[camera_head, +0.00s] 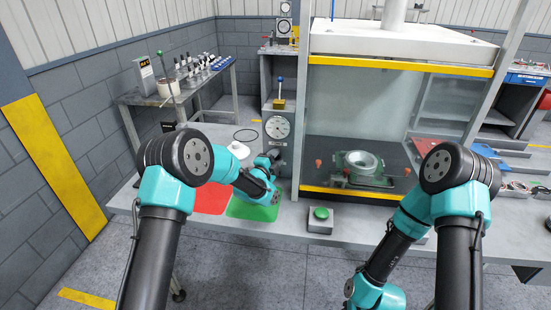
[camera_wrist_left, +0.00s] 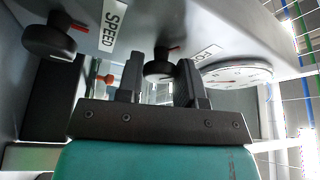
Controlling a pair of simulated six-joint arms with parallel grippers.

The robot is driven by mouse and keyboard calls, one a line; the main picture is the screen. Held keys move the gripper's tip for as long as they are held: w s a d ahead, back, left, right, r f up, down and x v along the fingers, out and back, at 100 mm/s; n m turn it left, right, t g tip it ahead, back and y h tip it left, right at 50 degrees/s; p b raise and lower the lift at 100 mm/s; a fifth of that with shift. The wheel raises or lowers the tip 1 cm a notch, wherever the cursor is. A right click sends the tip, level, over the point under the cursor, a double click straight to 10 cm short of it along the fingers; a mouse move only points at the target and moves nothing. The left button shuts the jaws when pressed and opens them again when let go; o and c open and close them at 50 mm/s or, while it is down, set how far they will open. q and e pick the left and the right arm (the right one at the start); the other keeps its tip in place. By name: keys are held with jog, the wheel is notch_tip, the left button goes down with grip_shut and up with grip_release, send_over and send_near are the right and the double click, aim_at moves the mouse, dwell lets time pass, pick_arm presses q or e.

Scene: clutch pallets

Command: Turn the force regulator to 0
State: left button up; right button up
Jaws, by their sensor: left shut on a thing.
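The force regulator is a black round knob (camera_wrist_left: 160,68) with a red pointer mark beside its upper right edge, next to a partly hidden white label (camera_wrist_left: 207,52). My left gripper (camera_wrist_left: 158,85) has a finger on each side of this knob and is shut on it. In the head view my left gripper (camera_head: 275,155) reaches the panel below the dial gauge (camera_head: 277,127), and the knob there is hidden or too small to tell. My right arm bends down at the lower right, and its gripper is out of view.
A second black knob (camera_wrist_left: 50,40) with a SPEED label (camera_wrist_left: 113,22) sits to the left. A glazed press cabinet (camera_head: 400,60) holds a green fixture (camera_head: 358,168).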

pick_arm(q)
jog(key=shift+n+t, duration=0.6)
jog(key=shift+n, duration=1.2)
jog(key=o, duration=0.9)
jog(key=shift+v, duration=3.8)
